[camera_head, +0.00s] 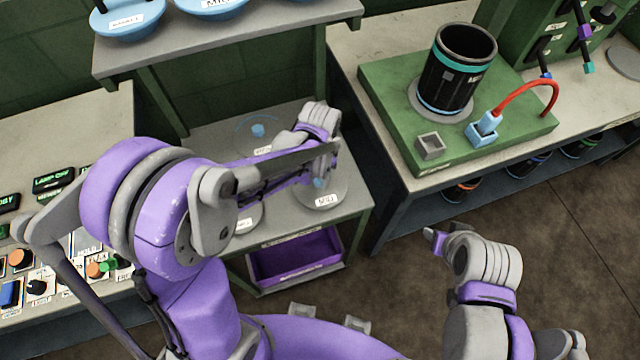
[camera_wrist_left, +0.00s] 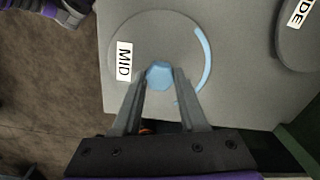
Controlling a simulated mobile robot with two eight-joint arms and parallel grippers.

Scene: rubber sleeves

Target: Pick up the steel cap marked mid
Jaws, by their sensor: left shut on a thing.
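The steel cap marked MID (camera_head: 335,184) is a flat grey disc with a white label and a light blue knob, on the grey table's right side, partly hidden by my left arm. In the left wrist view the MID cap (camera_wrist_left: 135,35) fills the middle, and its knob sits between the fingertips. My left gripper (camera_wrist_left: 160,78) is shut on that knob from above. In the head view the left gripper (camera_head: 320,178) is over the cap. I cannot tell whether the cap is clear of the table. My right gripper (camera_head: 436,238) is empty-looking over the floor; its jaw state is unclear.
Another grey cap (camera_wrist_left: 298,38), with a label ending in "DE", lies nearby. A shelf (camera_head: 240,40) with blue-topped items overhangs behind. A purple bin (camera_head: 295,258) is below. A black cylinder (camera_head: 456,70) stands on a green board (camera_head: 390,85) to the right. A control panel is at left.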

